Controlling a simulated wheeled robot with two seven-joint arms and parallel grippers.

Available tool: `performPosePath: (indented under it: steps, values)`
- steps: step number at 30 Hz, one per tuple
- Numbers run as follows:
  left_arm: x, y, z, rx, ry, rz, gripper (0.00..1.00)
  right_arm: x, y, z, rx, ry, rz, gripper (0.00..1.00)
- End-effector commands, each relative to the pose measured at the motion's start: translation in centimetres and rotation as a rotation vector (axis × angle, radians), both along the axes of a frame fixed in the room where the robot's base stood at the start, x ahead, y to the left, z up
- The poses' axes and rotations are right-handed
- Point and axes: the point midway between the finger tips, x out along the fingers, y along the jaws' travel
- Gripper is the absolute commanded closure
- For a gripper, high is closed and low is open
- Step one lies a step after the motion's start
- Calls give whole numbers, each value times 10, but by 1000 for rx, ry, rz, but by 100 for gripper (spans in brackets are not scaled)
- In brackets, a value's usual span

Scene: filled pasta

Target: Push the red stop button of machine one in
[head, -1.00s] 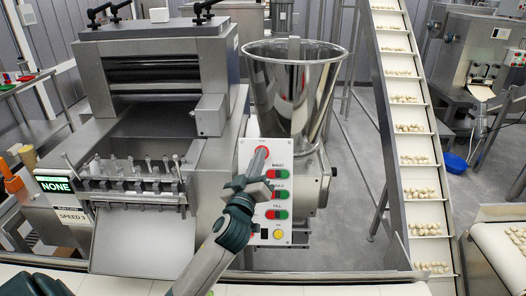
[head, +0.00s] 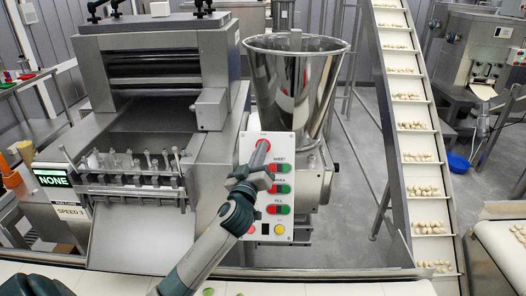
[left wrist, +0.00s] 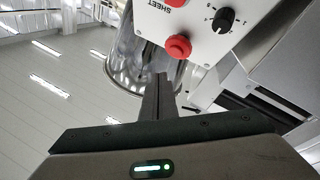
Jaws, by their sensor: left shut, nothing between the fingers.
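The red stop button (head: 264,136) is at the top of the white control panel (head: 284,143) on the machine, partly hidden behind my fingers in the head view. In the left wrist view the round red button (left wrist: 178,48) stands out from the panel (left wrist: 195,18), above and a little right of my fingertips. My left gripper (head: 262,150) is shut and empty, its fingers pointing up at the button. Its fingers also show in the left wrist view (left wrist: 160,80). A small gap seems to show there, but I cannot tell whether they touch. My right gripper is not in view.
Red and green switches (head: 279,189) sit lower on the panel, close to my wrist. A black knob (left wrist: 223,18) is beside the button. A steel hopper (head: 295,85) stands behind the panel. An inclined conveyor (head: 409,110) carries pasta at the right.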

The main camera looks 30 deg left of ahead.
Motion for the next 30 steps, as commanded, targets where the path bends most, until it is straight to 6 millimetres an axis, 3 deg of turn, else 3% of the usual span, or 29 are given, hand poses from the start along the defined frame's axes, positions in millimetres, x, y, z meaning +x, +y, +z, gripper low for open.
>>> performPosePath:
  steps: [9,30]
  values:
    - [19,11,-14,0,-2,-1,100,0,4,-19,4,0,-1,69]
    - [21,13,-15,-1,0,0,100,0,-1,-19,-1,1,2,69]
